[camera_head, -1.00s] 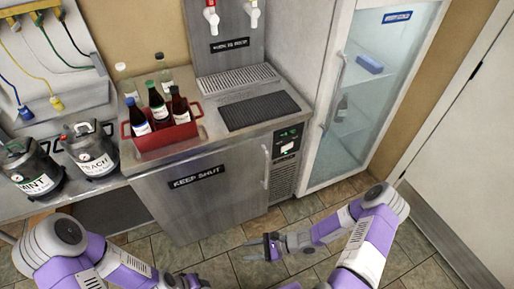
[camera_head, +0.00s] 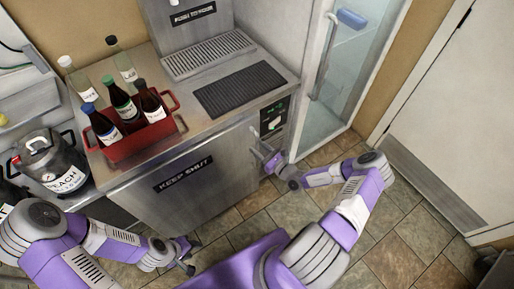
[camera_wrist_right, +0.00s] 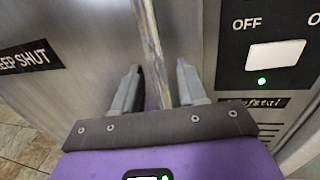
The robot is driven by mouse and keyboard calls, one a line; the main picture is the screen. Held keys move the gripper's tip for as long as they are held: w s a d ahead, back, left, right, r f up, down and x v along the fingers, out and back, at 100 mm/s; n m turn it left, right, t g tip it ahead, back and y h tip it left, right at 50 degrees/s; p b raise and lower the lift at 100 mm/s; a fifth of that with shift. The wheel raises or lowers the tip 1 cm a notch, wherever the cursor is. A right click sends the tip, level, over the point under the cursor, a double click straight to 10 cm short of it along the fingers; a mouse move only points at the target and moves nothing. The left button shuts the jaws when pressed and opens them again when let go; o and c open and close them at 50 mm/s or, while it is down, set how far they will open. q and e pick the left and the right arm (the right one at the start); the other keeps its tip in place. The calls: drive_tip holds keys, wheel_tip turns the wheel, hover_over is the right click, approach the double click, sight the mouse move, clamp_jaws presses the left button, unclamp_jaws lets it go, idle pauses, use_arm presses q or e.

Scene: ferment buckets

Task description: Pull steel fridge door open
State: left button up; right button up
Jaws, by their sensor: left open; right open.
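The steel fridge door (camera_head: 190,180) is closed under the counter, with a black KEEP SHUT label (camera_head: 184,174); the label also shows in the right wrist view (camera_wrist_right: 28,57). Its vertical bar handle (camera_wrist_right: 152,45) runs near the door's right edge. My right gripper (camera_head: 265,152) is at the handle. In the right wrist view the gripper (camera_wrist_right: 160,82) is open, with the handle between its two fingers and gaps visible on both sides. My left gripper (camera_head: 188,256) is open and empty, low in front of the door's lower left.
A red caddy (camera_head: 135,142) with bottles stands on the counter. A control panel (camera_head: 272,121) with a switch is right of the door. A glass-door cabinet (camera_head: 330,90) stands further right. Tiled floor (camera_head: 250,210) in front is clear apart from my arms.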

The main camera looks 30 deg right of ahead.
drive_tip(key=shift+w+a, duration=0.15)
drive_tip(key=shift+w, duration=0.35)
drive_tip(key=shift+c, duration=0.4)
clamp_jaws()
drive_tip(key=shift+s, duration=0.1)
